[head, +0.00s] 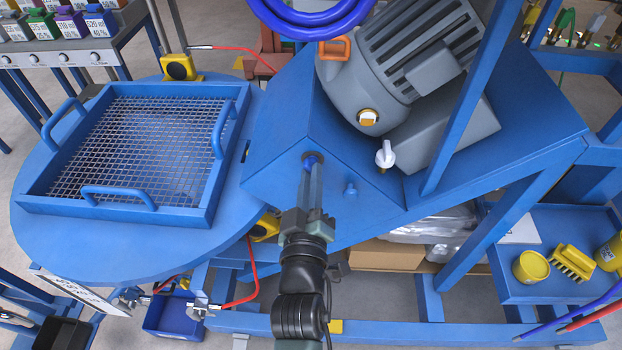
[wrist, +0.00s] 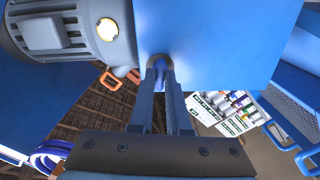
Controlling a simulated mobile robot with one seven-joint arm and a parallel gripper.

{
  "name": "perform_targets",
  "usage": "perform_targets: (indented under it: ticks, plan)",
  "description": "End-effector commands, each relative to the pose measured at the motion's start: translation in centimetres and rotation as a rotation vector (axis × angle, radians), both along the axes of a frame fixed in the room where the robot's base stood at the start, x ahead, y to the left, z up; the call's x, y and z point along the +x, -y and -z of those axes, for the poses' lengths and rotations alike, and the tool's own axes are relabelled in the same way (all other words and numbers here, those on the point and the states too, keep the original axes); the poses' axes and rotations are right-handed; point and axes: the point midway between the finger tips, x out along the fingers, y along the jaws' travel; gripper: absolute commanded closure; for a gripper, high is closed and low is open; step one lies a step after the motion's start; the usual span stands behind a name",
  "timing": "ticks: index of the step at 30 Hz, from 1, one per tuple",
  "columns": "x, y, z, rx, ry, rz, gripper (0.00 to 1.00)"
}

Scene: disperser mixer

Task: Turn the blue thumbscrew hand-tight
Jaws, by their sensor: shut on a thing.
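The blue thumbscrew (head: 311,160) sits in a round seat on the sloped face of the blue machine housing (head: 272,170). My gripper (head: 312,172) reaches up to it from below, with its fingers on either side of the screw. In the wrist view the blue thumbscrew (wrist: 159,72) shows between the two fingertips (wrist: 159,68) against the blue housing. The fingers are shut on it and hide much of it. How tight the screw is cannot be seen.
A small blue knob (head: 350,188) and a white-handled valve (head: 386,154) stand right of my gripper. The grey motor (head: 410,60) is above. A blue-framed mesh tray (head: 140,150) lies on the round blue table (head: 60,235) at left. A blue frame post (head: 470,110) rises at right.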

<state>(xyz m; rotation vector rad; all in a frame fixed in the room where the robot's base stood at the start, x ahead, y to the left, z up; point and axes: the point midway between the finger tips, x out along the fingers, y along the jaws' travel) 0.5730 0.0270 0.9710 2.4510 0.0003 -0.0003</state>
Motion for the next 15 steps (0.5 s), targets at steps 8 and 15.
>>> perform_targets:
  ticks: [8, 15]
  plan:
    - [0.01, 0.00, 0.26, 0.225, 0.002, 0.000, 1.00]
    - [0.02, 0.03, 0.25, 0.454, 0.001, 0.000, 1.00]
